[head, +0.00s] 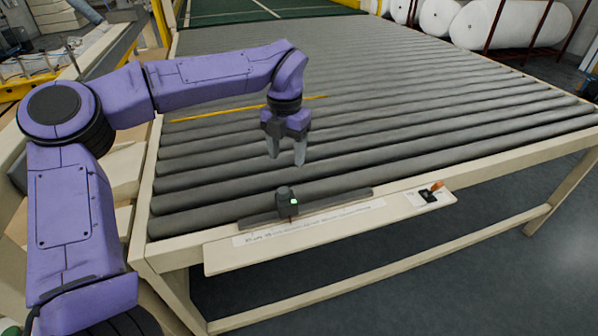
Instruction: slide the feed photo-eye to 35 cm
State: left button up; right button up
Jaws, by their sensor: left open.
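My right gripper is not in view.
The grey roller table (400,110) fills the middle. A small switch with an orange lever (436,187) sits on the cream front ledge, right of the rail. A yellow strip (220,113) lies across the rollers. White wadding rolls (510,22) stand in a rack at the back right.

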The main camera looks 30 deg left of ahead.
aim_at(283, 191)
pick_arm(q)
jog(key=s+f, duration=0.1)
jog(key=f, duration=0.1)
jog(key=s+f+p, duration=0.1)
jog(key=s+f, duration=0.2)
jog(key=shift+a+f, duration=0.2)
jog(key=shift+f, duration=0.15)
jog(key=w+f, duration=0.1)
jog(key=f, duration=0.1)
jog(key=w+f, duration=0.1)
jog(key=f, duration=0.1)
jog(key=shift+w+d+p, duration=0.1)
jog(key=shift+w+p, duration=0.2)
jog(key=shift+p, duration=0.05)
jog(key=shift+s+r, duration=0.2)
jog(key=shift+s, duration=0.05)
jog(key=shift+s+r, duration=0.15)
jog(key=shift+s, duration=0.1)
jog(key=shift+c, duration=0.9)
jog(key=shift+s, duration=0.1)
jog(key=c, duration=0.5)
grip_shut()
jog(key=shift+d, duration=0.1)
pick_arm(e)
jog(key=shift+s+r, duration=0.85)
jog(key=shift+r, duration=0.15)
